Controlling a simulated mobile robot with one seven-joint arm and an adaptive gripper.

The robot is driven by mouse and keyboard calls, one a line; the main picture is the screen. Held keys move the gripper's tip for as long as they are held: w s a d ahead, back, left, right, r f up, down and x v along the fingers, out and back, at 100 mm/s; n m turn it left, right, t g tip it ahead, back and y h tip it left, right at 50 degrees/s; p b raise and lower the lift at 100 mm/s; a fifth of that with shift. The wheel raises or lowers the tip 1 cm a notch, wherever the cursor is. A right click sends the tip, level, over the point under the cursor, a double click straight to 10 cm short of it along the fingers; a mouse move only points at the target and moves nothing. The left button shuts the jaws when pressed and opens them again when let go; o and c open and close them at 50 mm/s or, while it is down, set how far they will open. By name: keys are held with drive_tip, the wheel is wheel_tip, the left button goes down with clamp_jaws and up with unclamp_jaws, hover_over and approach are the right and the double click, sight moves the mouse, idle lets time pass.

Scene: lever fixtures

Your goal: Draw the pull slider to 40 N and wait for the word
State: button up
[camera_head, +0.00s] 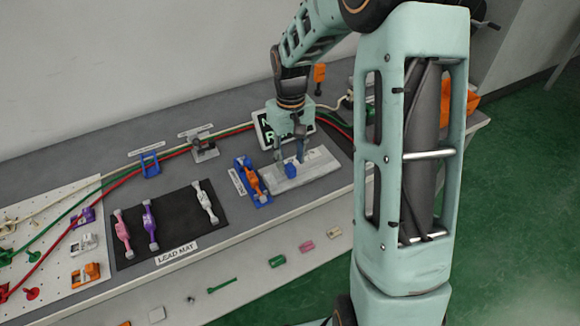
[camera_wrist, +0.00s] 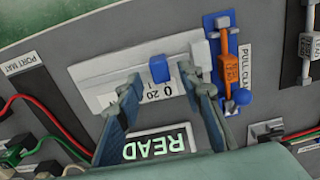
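The pull slider is a pale flat plate (camera_head: 318,165) with a blue knob (camera_head: 290,171). In the wrist view the plate (camera_wrist: 100,78) carries printed scale numbers, of which 0 and 20 show, and the knob (camera_wrist: 160,68) stands near the 0. My gripper (camera_head: 291,160) is over the plate, pointing down. In the wrist view its fingers (camera_wrist: 160,76) are apart, one on each side of the knob, with gaps visible. I cannot tell whether the tips reach down to it. A dark display (camera_wrist: 152,145) shows green letters READ; my gripper partly covers it in the head view.
A blue clamp holding an orange lead (camera_wrist: 228,62), labelled PULL CLAMP, stands close beside the slider. A black lead mat (camera_head: 170,232) with pink, purple and white leads lies left. Red and green cables run behind. Small coloured blocks lie on the front ledge.

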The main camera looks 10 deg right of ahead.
sight(290, 166)
drive_tip(key=shift+f, duration=1.85)
